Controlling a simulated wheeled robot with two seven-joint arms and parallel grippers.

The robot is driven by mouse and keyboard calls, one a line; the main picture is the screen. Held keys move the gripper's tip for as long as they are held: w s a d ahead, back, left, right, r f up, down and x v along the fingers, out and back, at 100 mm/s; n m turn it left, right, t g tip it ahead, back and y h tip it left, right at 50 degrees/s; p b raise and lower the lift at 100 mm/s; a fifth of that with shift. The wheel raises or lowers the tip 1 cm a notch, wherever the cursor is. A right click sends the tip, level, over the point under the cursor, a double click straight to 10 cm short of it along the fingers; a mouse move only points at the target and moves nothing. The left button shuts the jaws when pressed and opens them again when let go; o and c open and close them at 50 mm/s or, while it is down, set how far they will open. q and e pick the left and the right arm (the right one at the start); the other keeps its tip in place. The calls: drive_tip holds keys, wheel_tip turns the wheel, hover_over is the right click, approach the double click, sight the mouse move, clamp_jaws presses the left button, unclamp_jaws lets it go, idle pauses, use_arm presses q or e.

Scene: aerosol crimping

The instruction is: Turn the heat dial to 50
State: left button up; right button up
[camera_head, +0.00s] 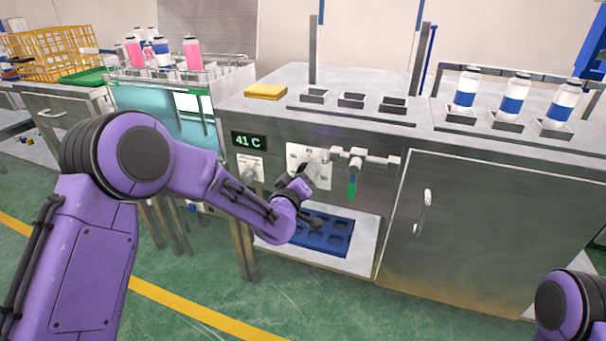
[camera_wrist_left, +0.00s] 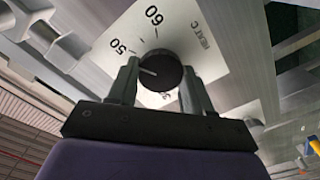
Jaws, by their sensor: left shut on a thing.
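The heat dial (camera_wrist_left: 160,71) is a round black knob on a white scale plate (camera_wrist_left: 205,50) in the left wrist view. Its white pointer line faces left, a little below the 50 mark; 60 is further up the scale. My left gripper (camera_wrist_left: 158,76) is shut on the dial, one finger on each side. In the head view the left gripper (camera_head: 312,173) is at the scale plate (camera_head: 296,155) on the front of the steel bench and hides the dial. The display (camera_head: 249,141) reads 41 C in green. My right gripper is out of view.
A blue tray with round holes (camera_head: 325,238) sits in an opening below. White-and-blue bottles (camera_head: 514,92) and a yellow sponge (camera_head: 266,91) are on top.

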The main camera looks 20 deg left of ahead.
use_arm(q)
drive_tip(key=shift+f, duration=0.1)
drive_tip(key=o, duration=1)
drive_tip(key=shift+o, duration=0.2)
drive_tip(key=s, duration=1)
drive_tip(key=shift+s+a, duration=0.2)
drive_tip(key=shift+s, duration=0.1)
